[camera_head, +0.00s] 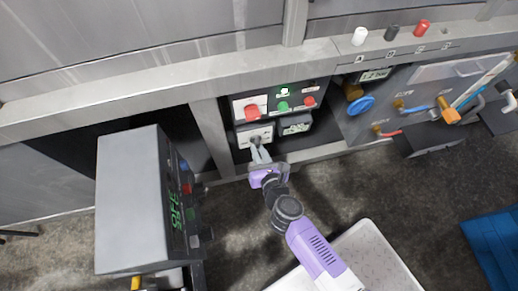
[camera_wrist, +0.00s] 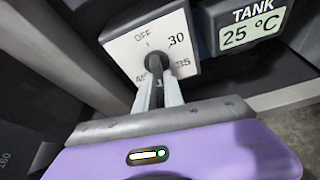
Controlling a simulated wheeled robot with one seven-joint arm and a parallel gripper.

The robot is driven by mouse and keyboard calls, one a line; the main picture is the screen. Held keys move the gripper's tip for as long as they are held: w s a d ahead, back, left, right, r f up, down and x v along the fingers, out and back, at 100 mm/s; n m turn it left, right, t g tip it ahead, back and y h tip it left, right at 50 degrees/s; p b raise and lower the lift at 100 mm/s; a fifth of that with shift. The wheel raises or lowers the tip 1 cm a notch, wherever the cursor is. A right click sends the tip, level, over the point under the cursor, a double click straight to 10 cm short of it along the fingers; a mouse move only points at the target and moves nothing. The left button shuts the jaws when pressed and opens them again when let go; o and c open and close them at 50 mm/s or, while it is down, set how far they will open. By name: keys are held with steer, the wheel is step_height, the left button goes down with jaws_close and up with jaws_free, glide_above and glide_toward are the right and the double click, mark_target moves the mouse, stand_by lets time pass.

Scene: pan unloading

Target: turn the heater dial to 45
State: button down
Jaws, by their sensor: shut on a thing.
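The heater dial (camera_wrist: 153,60) is a dark round knob on a white plate (camera_wrist: 122,47). OFF shows at the plate's top, 30 at upper right, 35 at right and a partly covered 45 at lower left. My gripper (camera_wrist: 156,76) is shut on the dial, its two pale fingers reaching up from below. Which mark the dial points at I cannot tell, as the fingers cover its lower part. In the head view my gripper (camera_head: 258,146) reaches to the same white plate, low on the frame.
A tank display (camera_wrist: 248,28) beside the dial reads 25 °C. Above the dial is a panel with red (camera_head: 251,110) and green (camera_head: 283,106) buttons. A grey box (camera_head: 132,200) stands at left; a blue valve handle (camera_head: 361,106) and pipes are at right. A metal post (camera_head: 212,140) stands close left.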

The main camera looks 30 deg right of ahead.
steer(key=shift+a+m+t+y+b, duration=0.15)
steer(key=shift+m+t+y, duration=0.4)
steer(key=shift+m, duration=0.65)
steer(key=shift+m+t+y+b, duration=0.25)
steer(key=shift+m+y, duration=0.45)
steer(key=shift+m, duration=0.5)
steer(key=shift+a+m+t+y+b, duration=0.15)
steer(key=shift+m+t+y, duration=0.45)
steer(key=shift+m, duration=0.6)
steer(key=shift+r, duration=0.1)
steer(key=c, duration=1.4)
jaws_free()
steer(key=shift+c, duration=0.2)
steer(key=shift+w, duration=0.1)
steer(key=s+r+p, duration=0.1)
steer(key=s+p, duration=0.1)
steer(key=s, duration=0.5)
steer(key=shift+s+d+r, duration=0.2)
steer(key=shift+s+r, duration=0.05)
steer(key=shift+s, duration=0.15)
